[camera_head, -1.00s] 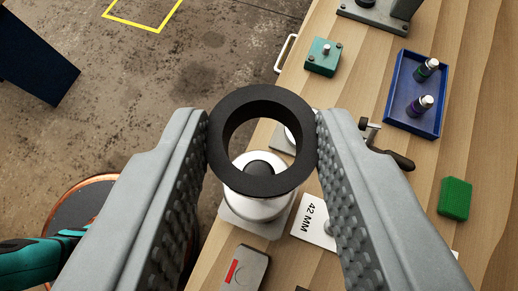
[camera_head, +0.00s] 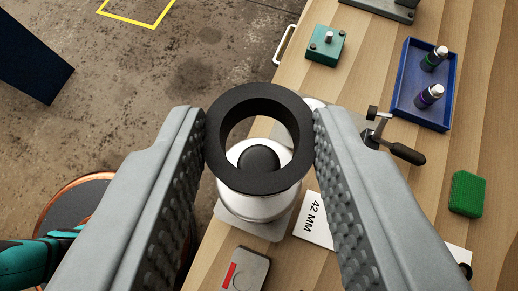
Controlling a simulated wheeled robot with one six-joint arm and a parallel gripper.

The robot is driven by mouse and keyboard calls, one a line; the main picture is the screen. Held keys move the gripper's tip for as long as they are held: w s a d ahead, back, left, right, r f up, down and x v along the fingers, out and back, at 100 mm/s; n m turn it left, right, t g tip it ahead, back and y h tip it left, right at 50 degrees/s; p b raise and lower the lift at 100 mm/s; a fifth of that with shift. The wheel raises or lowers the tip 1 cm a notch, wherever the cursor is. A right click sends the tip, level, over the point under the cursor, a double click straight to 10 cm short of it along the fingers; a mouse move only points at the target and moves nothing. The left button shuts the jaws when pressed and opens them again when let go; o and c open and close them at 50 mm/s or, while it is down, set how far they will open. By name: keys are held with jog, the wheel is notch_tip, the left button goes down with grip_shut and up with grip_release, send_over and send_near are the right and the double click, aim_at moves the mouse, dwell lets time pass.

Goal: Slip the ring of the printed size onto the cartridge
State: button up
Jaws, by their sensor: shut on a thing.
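My gripper (camera_head: 260,140) is shut on a black ring (camera_head: 226,116), with one finger on each side of it. The cartridge (camera_head: 262,207) is a white cylinder with a dark rounded top, standing on a grey plate on the bench below the ring. Its dark top shows through the lower part of the ring's opening. The ring looks to be above the cartridge; the gap between them cannot be told. A white card (camera_head: 313,221) printed "42 MM" lies right of the cartridge, partly hidden by my right finger.
The wooden bench (camera_head: 480,120) holds a blue tray (camera_head: 402,112) with two small bottles, a teal block (camera_head: 325,46), a green sponge (camera_head: 467,194) and a black-handled clamp (camera_head: 406,153). A grey block with a red mark (camera_head: 246,272) lies near the front.

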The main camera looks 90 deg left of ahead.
aim_at(258, 204)
jog(key=shift+f, duration=1)
jog(key=shift+f, duration=3)
dwell(0.8)
jog(key=o, duration=1)
jog(key=shift+d, duration=0.1)
jog(key=v, duration=1.7)
jog(key=shift+r, duration=0.15)
jog(key=shift+s, duration=0.1)
